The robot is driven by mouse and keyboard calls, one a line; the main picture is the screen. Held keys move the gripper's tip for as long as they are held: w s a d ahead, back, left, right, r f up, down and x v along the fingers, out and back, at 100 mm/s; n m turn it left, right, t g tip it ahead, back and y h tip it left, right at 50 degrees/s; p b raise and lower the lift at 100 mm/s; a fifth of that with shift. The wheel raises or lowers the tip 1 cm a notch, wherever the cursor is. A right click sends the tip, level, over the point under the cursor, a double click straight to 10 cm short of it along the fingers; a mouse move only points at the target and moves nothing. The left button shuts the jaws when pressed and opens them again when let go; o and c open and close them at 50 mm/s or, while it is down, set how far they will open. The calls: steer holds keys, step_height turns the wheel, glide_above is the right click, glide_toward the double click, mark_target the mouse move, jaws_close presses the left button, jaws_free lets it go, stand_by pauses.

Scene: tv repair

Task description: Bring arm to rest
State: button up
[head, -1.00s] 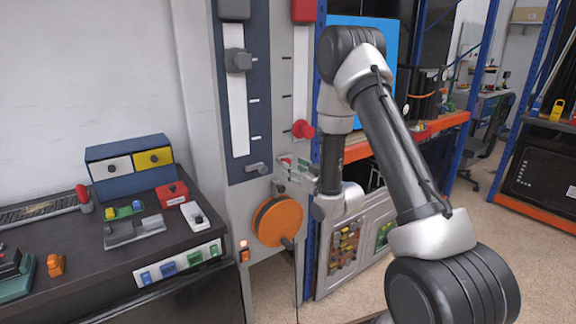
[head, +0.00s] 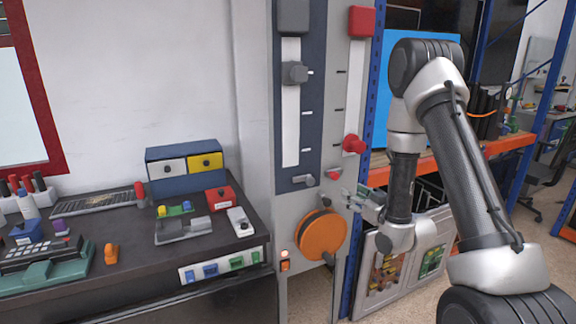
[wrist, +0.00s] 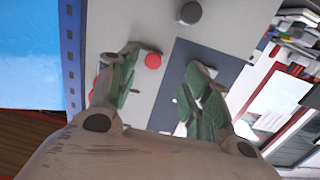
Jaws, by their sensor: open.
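My arm is raised and bent at the right of the head view, its elbow high and its forearm hanging down. My gripper (head: 364,203) is small in the head view, left of the wrist, in front of the grey panel near the orange disc. In the wrist view my gripper (wrist: 165,88) shows two green-padded fingers spread wide apart, with nothing between them. The panel with a red knob (wrist: 153,61) and a dark knob (wrist: 189,13) lies beyond the fingertips.
The slider panel (head: 325,150) carries a grey knob (head: 294,73), a red knob (head: 353,144) and an orange disc (head: 320,235). A dark workbench (head: 140,268) with a blue drawer box (head: 183,185) stands left. Shelving with an orange beam (head: 510,143) is behind my arm.

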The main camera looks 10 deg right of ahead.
steer(key=s+d+f+g+h, duration=0.2)
steer(key=s+f+g, duration=0.2)
steer(key=f, duration=0.3)
steer(key=s+d+f+g+h, duration=0.1)
steer(key=s+d+f+g, duration=0.1)
steer(key=s+f+g, duration=0.4)
steer(key=s+d+r+m+g+h, duration=0.2)
steer(key=s+d, duration=0.1)
steer(key=s, duration=0.1)
steer(key=s+a+r, duration=0.1)
steer(key=s+r, duration=0.9)
steer(key=r, duration=0.5)
steer(key=s+r+m, duration=0.1)
steer(key=s+r, duration=1)
steer(key=r, duration=0.3)
steer(key=shift+s+a+r+m, duration=0.15)
steer(key=shift+a+r+m, duration=0.15)
steer(key=shift+a+r, duration=0.05)
